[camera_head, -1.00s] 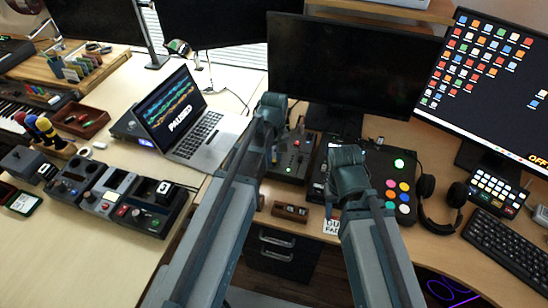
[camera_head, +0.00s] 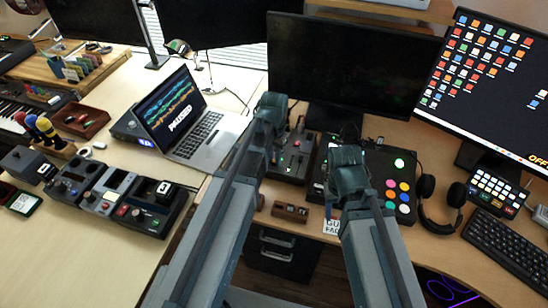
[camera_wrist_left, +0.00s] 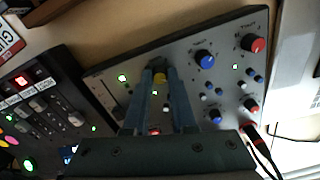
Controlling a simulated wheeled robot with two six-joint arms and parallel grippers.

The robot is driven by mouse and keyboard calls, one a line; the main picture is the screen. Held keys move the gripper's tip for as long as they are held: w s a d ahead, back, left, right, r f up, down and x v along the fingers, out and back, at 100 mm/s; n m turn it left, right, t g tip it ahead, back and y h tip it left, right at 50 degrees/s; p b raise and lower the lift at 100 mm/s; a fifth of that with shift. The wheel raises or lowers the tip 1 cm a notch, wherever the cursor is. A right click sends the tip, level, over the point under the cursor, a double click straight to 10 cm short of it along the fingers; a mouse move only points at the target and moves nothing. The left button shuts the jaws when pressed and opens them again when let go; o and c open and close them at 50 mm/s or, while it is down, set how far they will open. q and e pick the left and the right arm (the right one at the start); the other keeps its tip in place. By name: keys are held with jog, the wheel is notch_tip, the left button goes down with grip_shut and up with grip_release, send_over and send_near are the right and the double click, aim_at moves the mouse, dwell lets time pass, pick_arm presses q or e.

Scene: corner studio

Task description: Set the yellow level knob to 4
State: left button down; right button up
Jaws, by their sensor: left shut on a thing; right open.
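The yellow level knob (camera_wrist_left: 160,77) shows in the left wrist view on a grey control panel (camera_wrist_left: 190,62), at the tips of my left gripper (camera_wrist_left: 162,79). The two fingers are closed around the knob, which is mostly hidden between them; its pointer and scale cannot be read. In the head view my left gripper (camera_head: 271,106) is over the left part of the same panel (camera_head: 287,165), and its fingertips and the knob are hidden. My right gripper (camera_head: 346,160) hangs over a dark box with coloured buttons (camera_head: 385,165); its fingers are hard to make out, and I see nothing held.
Blue and red knobs (camera_wrist_left: 205,59) sit right of the yellow one in the left wrist view. A dark fader box (camera_wrist_left: 52,100) lies close on the left. A laptop (camera_head: 185,120), a monitor (camera_head: 350,75) and headphones (camera_head: 440,205) surround the work area.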

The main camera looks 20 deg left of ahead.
aim_at(274, 161)
pick_arm(q)
jog(key=shift+m, duration=2.2)
jog(key=c, duration=0.7)
grip_release()
jog(key=shift+c, duration=0.2)
jog(key=shift+r, duration=0.15)
pick_arm(e)
jog(key=shift+r, duration=0.1)
pick_arm(q)
notch_tip(274, 161, up, 14)
jog(key=p, duration=1.3)
jog(key=shift+f+p, duration=0.25)
jog(key=shift+p, duration=0.15)
pick_arm(e)
notch_tip(274, 161, up, 14)
jog(key=shift+f, duration=0.2)
